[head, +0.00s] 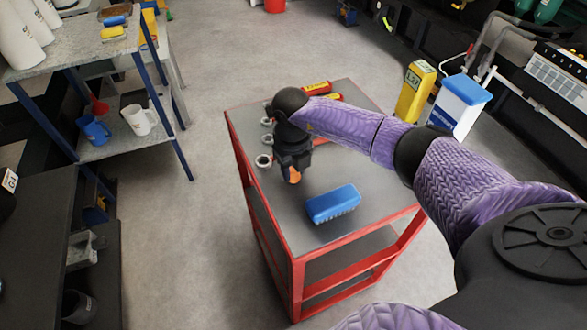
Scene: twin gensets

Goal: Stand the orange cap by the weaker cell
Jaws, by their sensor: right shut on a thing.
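My right gripper (293,170) reaches down over the cart's grey top and is shut on the orange cap (294,176). Only a small part of the cap shows below the dark fingers, and I cannot tell whether it touches the surface. A red and yellow cell (317,87) lies near the cart's far edge. A second red cell (333,98) lies beside it, partly hidden by my right arm. I cannot tell from here which cell is weaker. My left gripper is not in view.
The red-framed cart (315,238) also bears a blue brush-like block (332,204) near its front and several metal rings (264,161) along its left edge. A yellow meter (415,91) and a blue-lidded white container (459,104) stand beyond my arm. A shelf unit (75,53) stands left.

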